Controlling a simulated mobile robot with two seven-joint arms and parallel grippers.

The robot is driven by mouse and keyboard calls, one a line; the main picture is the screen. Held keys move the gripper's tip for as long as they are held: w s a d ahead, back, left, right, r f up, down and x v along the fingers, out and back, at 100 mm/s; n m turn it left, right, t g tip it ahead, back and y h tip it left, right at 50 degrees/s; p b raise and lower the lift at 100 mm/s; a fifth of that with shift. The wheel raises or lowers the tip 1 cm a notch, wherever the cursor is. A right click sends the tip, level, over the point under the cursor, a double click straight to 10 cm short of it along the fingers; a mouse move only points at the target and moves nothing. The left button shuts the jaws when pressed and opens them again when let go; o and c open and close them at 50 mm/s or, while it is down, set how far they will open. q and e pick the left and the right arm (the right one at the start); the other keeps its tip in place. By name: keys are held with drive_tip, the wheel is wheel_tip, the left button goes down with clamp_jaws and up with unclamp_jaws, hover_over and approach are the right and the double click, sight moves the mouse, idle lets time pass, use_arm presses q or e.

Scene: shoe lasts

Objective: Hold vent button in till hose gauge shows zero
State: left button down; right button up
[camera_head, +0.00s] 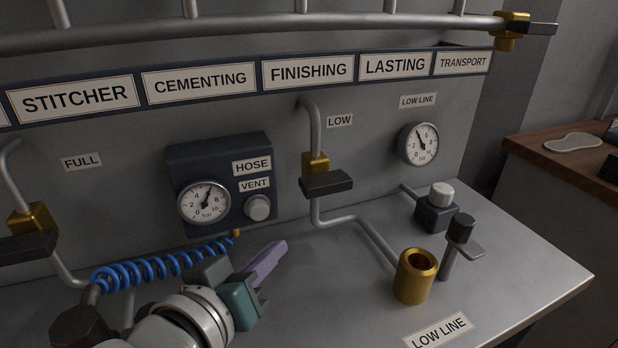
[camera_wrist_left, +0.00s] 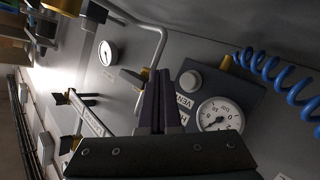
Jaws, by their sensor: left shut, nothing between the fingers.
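The dark hose panel (camera_head: 222,153) carries the HOSE gauge (camera_head: 204,202) and, right of it, the pale round vent button (camera_head: 257,208) below a VENT label. The gauge needle points up and slightly right, around mid-scale, away from zero. My left gripper (camera_head: 279,247) is shut and empty, below and slightly right of the button and apart from it in the head view. In the left wrist view the shut fingers (camera_wrist_left: 158,75) point past the button (camera_wrist_left: 190,81), with the gauge (camera_wrist_left: 219,115) beside it. My right gripper is not in view.
A blue coiled hose (camera_head: 160,265) hangs below the panel, close to my left wrist. A pipe with a dark-handled valve (camera_head: 327,183) stands right of the panel. A brass cup (camera_head: 415,276) and a LOW LINE gauge (camera_head: 418,144) are farther right. The bench middle is clear.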

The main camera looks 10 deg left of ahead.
sight(268, 212)
use_arm(q)
drive_tip(key=shift+w+a+b, duration=0.35)
drive_tip(key=shift+w+a, duration=0.4)
drive_tip(key=shift+w, duration=0.35)
drive_tip(key=shift+w+a+b, duration=0.35)
drive_tip(key=shift+w+a, duration=0.4)
drive_tip(key=shift+w, duration=0.35)
idle(0.4)
drive_tip(key=shift+w+a, duration=0.25)
drive_tip(key=shift+w, duration=0.1)
drive_tip(key=shift+w+a+b, duration=0.3)
drive_tip(key=shift+w+b, duration=0.05)
drive_tip(key=shift+w, duration=0.1)
idle(0.8)
drive_tip(key=shift+s, duration=0.1)
idle(2.9)
drive_tip(key=shift+s+d+p, duration=0.55)
drive_tip(key=shift+s+p, duration=0.05)
drive_tip(key=shift+s, duration=0.1)
